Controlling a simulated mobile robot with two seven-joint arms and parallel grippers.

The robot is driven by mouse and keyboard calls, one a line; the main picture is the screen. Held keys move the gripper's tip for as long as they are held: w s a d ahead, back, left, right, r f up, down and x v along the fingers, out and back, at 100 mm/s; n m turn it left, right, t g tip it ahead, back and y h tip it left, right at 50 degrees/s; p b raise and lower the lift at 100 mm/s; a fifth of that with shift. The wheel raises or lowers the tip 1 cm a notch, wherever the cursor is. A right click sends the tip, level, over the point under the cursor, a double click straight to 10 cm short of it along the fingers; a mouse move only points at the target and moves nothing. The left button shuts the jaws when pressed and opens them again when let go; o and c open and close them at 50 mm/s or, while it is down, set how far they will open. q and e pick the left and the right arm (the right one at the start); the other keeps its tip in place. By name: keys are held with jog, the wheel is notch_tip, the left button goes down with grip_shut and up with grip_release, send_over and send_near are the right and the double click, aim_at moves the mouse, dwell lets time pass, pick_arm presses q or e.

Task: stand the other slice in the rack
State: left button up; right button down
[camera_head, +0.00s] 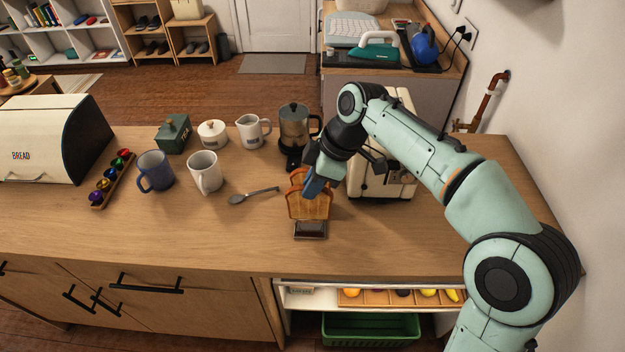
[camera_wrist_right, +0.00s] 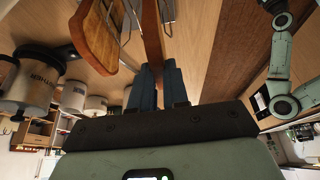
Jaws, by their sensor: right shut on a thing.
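My right gripper (camera_head: 314,185) is shut on a toasted slice (camera_head: 309,207), which is upright with its broad face toward me. In the wrist view the held slice (camera_wrist_right: 151,38) shows edge-on between the fingers (camera_wrist_right: 155,88). Another slice (camera_wrist_right: 95,40) stands behind it, next to wire loops of the rack (camera_wrist_right: 111,22); its top (camera_head: 297,176) shows in the head view. Another rack wire (camera_wrist_right: 166,15) is on the near side of the held slice. The slices hide most of the rack, and I cannot tell whether the held slice's bottom rests in it. My left gripper is not in view.
A small dark block (camera_head: 310,229) lies just in front of the slices. A cream appliance (camera_head: 385,185) stands close on the right, a coffee pot (camera_head: 294,125) behind. Mugs (camera_head: 205,172), a spoon (camera_head: 252,195) and a bread bin (camera_head: 45,140) are left. The front-left counter is clear.

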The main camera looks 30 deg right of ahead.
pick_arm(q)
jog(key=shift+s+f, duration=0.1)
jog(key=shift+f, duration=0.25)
pick_arm(e)
jog(key=shift+f, duration=0.55)
jog(key=c, duration=1.1)
grip_release()
jog(key=shift+o, duration=0.2)
notch_tip(320, 180, up, 5)
jog(key=p, duration=0.3)
jog(key=shift+p, duration=0.3)
jog(key=shift+r+p, duration=1.1)
jog(key=shift+r, duration=0.5)
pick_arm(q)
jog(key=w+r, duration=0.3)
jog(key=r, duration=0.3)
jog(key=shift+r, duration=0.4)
